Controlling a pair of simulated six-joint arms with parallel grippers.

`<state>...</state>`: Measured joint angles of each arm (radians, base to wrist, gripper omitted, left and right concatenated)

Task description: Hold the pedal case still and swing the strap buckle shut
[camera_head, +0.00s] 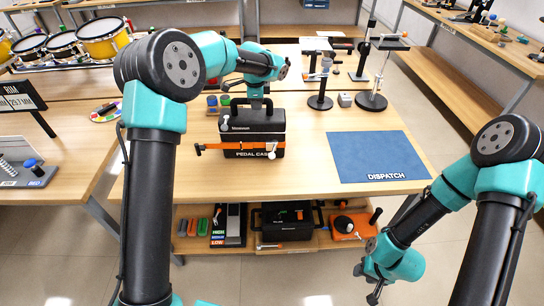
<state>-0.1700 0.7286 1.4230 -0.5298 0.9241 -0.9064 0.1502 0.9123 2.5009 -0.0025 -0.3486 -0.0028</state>
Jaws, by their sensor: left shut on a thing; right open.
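The pedal case (236,140) is a black box labelled "PEDAL CASE", upright on the table with a dark handle on top. An orange strap (228,146) crosses its front, and its left end sticks out past the case side. A pale round-ended part (271,155) sits at the strap's right end; I cannot tell whether this is the buckle or whether it is latched. My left gripper (257,104) reaches down from above and is shut at the case's handle; its fingertips are mostly hidden. My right gripper (372,288) is open and empty, low in front of the table, well apart from the case.
A blue mat (376,157) marked "DISPATCH" lies bare at the table's right. Stands (320,100) and small items are behind it. Small coloured pots (212,101) stand behind the case. A lower shelf (190,243) holds trays and tools. The table is clear around the case's front.

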